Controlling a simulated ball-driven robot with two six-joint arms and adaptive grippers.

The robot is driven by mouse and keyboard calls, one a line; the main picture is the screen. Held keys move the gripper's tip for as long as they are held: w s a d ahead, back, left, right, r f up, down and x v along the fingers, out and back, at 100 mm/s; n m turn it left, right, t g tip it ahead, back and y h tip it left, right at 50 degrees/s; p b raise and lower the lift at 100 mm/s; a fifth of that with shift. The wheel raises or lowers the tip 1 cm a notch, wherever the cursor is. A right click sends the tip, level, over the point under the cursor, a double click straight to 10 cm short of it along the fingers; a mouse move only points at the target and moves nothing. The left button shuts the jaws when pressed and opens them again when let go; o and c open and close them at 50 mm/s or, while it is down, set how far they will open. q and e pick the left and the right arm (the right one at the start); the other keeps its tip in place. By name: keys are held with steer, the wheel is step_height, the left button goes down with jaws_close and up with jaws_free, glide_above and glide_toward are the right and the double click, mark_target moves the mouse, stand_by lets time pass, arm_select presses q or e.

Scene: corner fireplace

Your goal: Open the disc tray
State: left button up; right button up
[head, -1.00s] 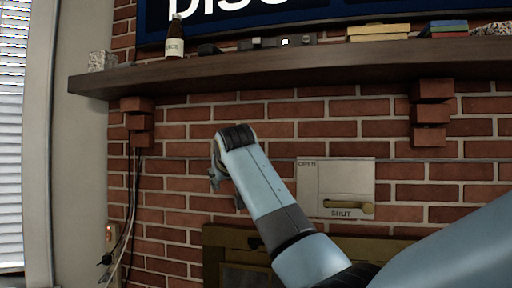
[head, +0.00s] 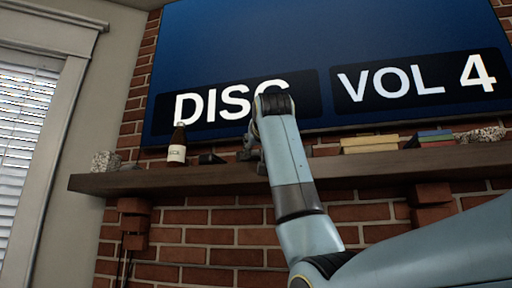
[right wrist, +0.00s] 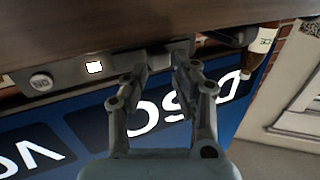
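The disc player is a low grey unit on the brown shelf. In the right wrist view its front (right wrist: 65,76) shows a small lit white square and a round knob. In the head view only its right end (head: 325,151) shows beside my arm. My right gripper (head: 250,150) is raised in front of the player, at shelf height. In the right wrist view its two fingers (right wrist: 160,76) are apart with nothing between them, their tips close to the player's front. I cannot tell whether they touch it, nor make out the tray's edge. My left gripper is out of view.
The shelf (head: 220,178) also holds a brown bottle (head: 178,146), a small dark object (head: 210,159), a speckled block (head: 105,161) and stacked books (head: 370,143). A large blue screen (head: 300,50) reading "DISC VOL 4" hangs above. Brick wall lies below.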

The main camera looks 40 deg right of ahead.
mark_target(256, 154)
steer(key=shift+x, duration=1.25)
jaws_close()
